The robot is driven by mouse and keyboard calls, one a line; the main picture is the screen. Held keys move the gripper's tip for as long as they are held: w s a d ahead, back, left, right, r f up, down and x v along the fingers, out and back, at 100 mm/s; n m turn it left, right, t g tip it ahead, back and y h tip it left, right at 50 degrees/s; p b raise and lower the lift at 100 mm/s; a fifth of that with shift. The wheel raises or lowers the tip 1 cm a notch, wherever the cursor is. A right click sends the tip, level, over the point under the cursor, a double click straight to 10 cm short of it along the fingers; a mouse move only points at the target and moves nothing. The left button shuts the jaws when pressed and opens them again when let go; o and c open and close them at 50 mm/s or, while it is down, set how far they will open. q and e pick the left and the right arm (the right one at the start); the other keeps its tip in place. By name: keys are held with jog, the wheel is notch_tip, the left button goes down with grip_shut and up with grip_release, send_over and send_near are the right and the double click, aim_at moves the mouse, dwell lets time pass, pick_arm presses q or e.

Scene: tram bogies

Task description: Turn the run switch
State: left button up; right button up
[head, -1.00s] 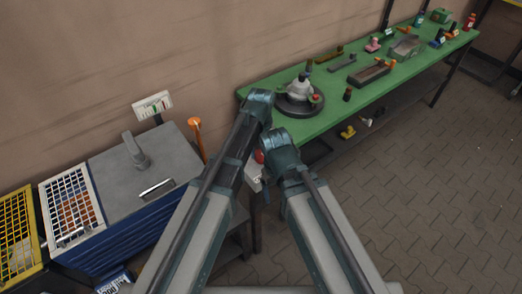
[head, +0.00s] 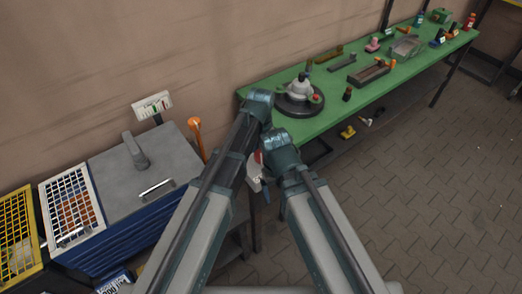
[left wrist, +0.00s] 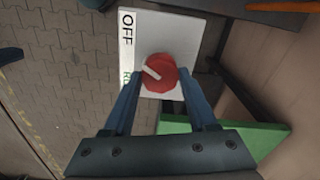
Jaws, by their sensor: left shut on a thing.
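The run switch is a red round knob (left wrist: 163,80) with a white pointer, on a white plate (left wrist: 182,32) in the left wrist view. The plate bears a black OFF label, and a green label is partly hidden behind my finger. The pointer slants up and left, between the two labels. My left gripper (left wrist: 159,77) has its blue fingers on both sides of the knob and is shut on it. In the head view a bit of red (head: 258,157) shows between my arms, which hide most of the switch. My right gripper is not in view.
A green workbench (head: 325,115) with a round dark stand (head: 299,104) and several parts lies beyond my arms. A grey-topped blue unit (head: 160,180) with a wire-mesh frame (head: 72,205) stands at the left. The paved floor at right is clear.

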pick_arm(q)
jog(key=shift+m, duration=0.9)
jog(key=o, duration=1.4)
jog(key=shift+c, duration=0.2)
notch_tip(320, 180, up, 14)
jog(key=p, duration=1.4)
jog(key=shift+f, duration=0.2)
notch_tip(320, 180, down, 13)
jog(key=b, duration=1.3)
